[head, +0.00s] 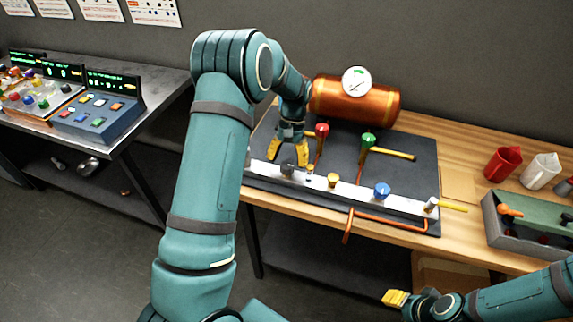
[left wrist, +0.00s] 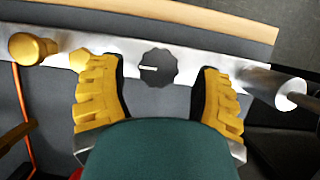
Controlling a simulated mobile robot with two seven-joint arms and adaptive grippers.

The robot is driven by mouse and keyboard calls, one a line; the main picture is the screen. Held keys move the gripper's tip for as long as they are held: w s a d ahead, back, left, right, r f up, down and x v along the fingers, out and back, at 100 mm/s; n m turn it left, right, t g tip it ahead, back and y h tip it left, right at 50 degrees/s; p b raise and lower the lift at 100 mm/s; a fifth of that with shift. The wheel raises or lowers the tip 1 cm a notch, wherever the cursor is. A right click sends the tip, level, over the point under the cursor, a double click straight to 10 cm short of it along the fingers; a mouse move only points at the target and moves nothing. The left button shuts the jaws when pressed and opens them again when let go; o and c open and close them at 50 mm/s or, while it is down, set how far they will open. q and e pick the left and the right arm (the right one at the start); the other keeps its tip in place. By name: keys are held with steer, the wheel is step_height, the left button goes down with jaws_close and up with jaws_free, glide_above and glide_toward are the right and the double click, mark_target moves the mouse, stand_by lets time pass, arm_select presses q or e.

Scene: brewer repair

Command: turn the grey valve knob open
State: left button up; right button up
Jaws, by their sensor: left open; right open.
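The grey valve knob (head: 288,168) is a dark, lobed knob on the front of the white rail at the brewer's left end. In the left wrist view the knob (left wrist: 157,68) shows a white pointer line pointing left. My left gripper (head: 290,150) is open above and behind it in the head view. In the left wrist view its yellow fingers (left wrist: 160,95) stand on either side of the knob, apart from it. My right gripper (head: 395,298) is at the lower right, in front of the table, away from the knob; it is open.
The white rail (head: 350,192) also carries a yellow knob (head: 333,180) and a blue knob (head: 382,190). Red (head: 322,130) and green (head: 368,140) handles stand behind, before a copper tank (head: 330,98). A toolbox (head: 520,222) and cups stand right.

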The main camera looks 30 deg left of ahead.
arm_select(q)
steer(key=shift+v, duration=2.95)
